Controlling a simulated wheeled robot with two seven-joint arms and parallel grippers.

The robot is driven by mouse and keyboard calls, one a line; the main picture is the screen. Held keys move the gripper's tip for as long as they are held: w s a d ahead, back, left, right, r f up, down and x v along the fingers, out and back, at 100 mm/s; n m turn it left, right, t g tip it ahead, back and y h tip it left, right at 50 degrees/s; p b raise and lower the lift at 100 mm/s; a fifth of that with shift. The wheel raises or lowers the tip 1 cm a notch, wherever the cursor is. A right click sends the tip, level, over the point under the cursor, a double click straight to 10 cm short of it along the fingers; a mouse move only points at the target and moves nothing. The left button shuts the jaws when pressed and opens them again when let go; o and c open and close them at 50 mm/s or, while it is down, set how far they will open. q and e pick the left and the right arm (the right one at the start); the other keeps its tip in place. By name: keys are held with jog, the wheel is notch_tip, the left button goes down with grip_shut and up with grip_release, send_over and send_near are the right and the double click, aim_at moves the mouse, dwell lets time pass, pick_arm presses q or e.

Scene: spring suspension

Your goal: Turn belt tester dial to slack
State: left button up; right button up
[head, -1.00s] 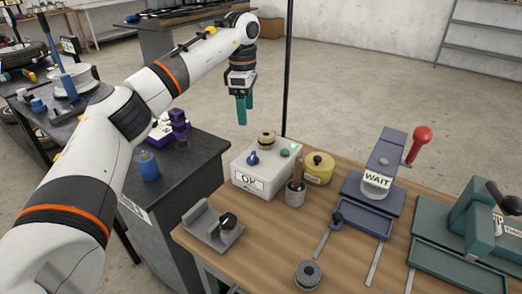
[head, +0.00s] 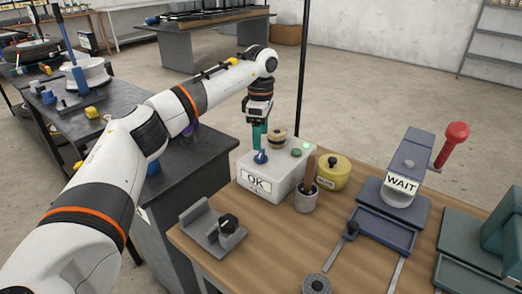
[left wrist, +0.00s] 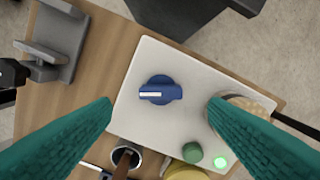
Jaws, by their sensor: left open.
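The belt tester (head: 272,170) is a light grey box at the back left of the wooden bench, with an "OK" label on its front. Its blue dial (head: 261,157) sits on the top face; in the left wrist view the dial (left wrist: 161,90) has a white pointer line toward the left. My left gripper (head: 259,138) has teal fingers pointing down, behind and above the dial in the head view. In the left wrist view its fingers are wide apart, with the dial between and beyond them, untouched. My right gripper is not in view.
Nearby stand a cup with a wooden handle (head: 306,199), a yellow tin (head: 332,173) and a grey bracket (head: 212,226). A thin dark pole rises behind.

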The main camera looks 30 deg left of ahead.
aim_at(261, 153)
pick_arm(q)
notch_tip(261, 153, down, 6)
jog(key=shift+r, duration=0.15)
jog(key=c, duration=1)
